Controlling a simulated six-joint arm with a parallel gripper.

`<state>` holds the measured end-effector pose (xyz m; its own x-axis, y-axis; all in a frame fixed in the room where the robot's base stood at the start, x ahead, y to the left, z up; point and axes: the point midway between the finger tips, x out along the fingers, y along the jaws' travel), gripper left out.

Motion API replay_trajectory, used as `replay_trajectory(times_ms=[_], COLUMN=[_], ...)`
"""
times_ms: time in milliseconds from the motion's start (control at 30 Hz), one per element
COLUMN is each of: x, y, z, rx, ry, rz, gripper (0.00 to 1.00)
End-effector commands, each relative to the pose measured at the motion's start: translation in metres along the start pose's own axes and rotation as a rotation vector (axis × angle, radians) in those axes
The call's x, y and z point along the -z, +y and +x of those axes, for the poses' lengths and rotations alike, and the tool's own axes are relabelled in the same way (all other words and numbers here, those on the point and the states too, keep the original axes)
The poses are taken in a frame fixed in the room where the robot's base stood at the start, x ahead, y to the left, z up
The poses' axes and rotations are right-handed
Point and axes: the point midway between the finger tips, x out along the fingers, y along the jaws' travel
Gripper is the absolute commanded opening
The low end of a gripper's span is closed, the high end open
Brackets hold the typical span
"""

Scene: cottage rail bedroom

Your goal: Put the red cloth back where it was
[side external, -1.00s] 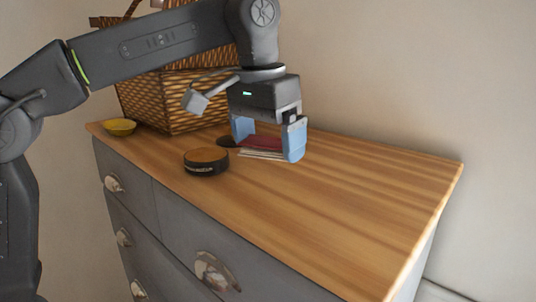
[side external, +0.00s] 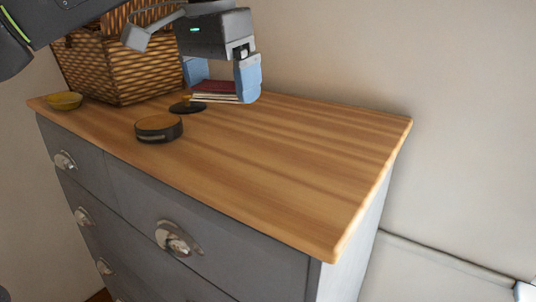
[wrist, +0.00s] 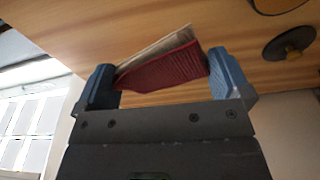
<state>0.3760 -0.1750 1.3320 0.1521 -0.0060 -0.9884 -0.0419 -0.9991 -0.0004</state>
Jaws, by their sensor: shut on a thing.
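The red cloth (side external: 216,86) is a flat folded piece with pale layers showing under its red face. My gripper (side external: 222,90) is shut on it, with its two blue fingers at opposite ends of the cloth. The wrist view also shows the ribbed red cloth (wrist: 165,72) spanning the fingers, with a beige layer along its far edge. The cloth appears to be held above the wooden top (side external: 270,150) of the grey chest of drawers, towards its back edge. The far finger is partly hidden by the cloth.
A dark round disc with a knob (side external: 187,106) lies just left of the cloth. A low round tin (side external: 158,128) stands nearer the front. A wicker basket (side external: 125,75) and a yellow bowl (side external: 64,101) are at left. The top's right half is clear.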

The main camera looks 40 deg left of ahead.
Motion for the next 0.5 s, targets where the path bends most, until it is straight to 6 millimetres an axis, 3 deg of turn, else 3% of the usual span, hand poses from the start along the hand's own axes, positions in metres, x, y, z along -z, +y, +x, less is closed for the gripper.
replay_trajectory(times_ms=[200,500], x=[0.009,0.009], y=[0.028,0.053], z=[-0.015,-0.023], rx=[-0.030,-0.054], ry=[0.000,-0.001], rz=[0.187,0.353], gripper=[0.73,0.73])
